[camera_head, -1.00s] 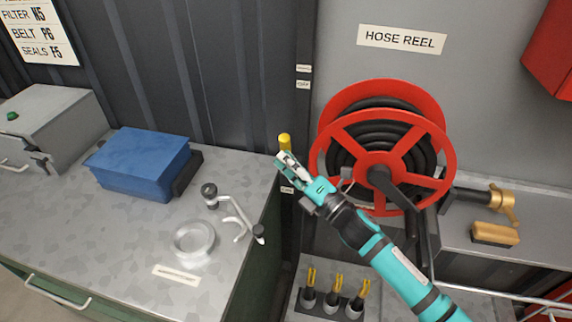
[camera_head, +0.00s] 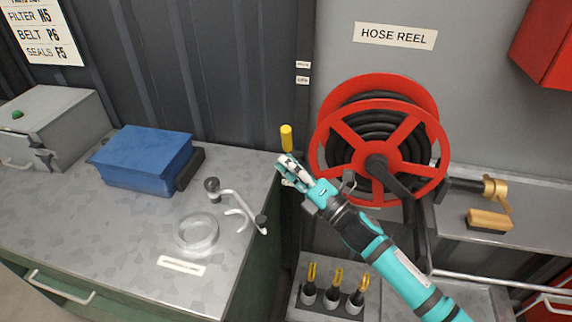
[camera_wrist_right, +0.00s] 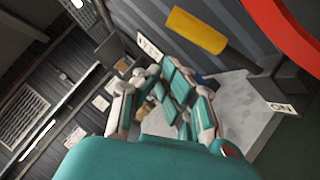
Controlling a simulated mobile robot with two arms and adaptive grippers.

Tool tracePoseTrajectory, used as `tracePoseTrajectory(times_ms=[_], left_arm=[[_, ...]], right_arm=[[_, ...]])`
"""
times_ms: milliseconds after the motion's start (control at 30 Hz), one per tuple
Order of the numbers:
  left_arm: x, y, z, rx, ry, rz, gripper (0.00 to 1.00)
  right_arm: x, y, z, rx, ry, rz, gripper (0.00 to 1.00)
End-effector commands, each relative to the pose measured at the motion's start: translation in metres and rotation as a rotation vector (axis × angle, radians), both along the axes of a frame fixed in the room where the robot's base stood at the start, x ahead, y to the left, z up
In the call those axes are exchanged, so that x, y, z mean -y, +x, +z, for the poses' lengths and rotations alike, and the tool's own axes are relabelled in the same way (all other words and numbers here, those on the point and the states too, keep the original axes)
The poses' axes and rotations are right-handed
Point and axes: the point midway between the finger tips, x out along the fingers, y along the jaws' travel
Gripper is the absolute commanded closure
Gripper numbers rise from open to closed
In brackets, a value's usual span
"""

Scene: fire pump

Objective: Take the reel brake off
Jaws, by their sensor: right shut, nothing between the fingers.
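The reel brake shows as a yellow grip (camera_head: 286,137) standing upright at the left of the red hose reel (camera_head: 405,115). In the right wrist view the yellow grip (camera_wrist_right: 197,30) sits on a dark rod that runs to a dark block (camera_wrist_right: 282,82). A label reading "ON" (camera_wrist_right: 281,108) is beside that block. My right gripper (camera_head: 290,168) is shut and empty just below the yellow grip in the head view. In the wrist view its fingers (camera_wrist_right: 163,92) are apart from the grip, which is above and to their right. My left gripper is out of view.
A bench (camera_head: 110,235) at the left holds a blue box (camera_head: 145,162), a clear ring (camera_head: 197,233) and a white hooked tool (camera_head: 240,210). A holder with several yellow-tipped tools (camera_head: 338,278) is below my arm. A brass nozzle (camera_head: 494,190) lies at the right.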

Motion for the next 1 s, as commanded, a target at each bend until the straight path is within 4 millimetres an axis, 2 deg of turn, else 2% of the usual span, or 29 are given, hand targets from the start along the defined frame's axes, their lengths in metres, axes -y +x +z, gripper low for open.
tracePoseTrajectory(times_ms=[100,233,333,500,567,700,900,1000], left_arm=[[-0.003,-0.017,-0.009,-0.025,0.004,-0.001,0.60],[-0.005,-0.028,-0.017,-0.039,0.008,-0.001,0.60],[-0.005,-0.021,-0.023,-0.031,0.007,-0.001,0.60],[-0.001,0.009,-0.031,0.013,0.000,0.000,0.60],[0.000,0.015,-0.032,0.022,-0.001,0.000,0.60],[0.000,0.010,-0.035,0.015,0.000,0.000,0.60],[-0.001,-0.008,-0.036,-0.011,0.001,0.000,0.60],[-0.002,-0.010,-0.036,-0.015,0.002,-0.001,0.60]], right_arm=[[0.012,-0.014,-0.006,-0.002,-0.002,-0.001,1.00],[0.024,-0.029,-0.010,-0.002,-0.004,-0.002,1.00],[0.034,-0.042,-0.013,-0.003,-0.003,-0.001,1.00],[0.051,-0.063,-0.017,-0.003,-0.003,-0.001,1.00],[0.056,-0.068,-0.017,-0.004,-0.001,-0.001,1.00],[0.062,-0.075,-0.016,-0.002,-0.002,0.000,1.00],[0.063,-0.077,-0.015,-0.002,-0.001,-0.001,1.00],[0.063,-0.077,-0.015,-0.002,-0.001,-0.001,1.00]])
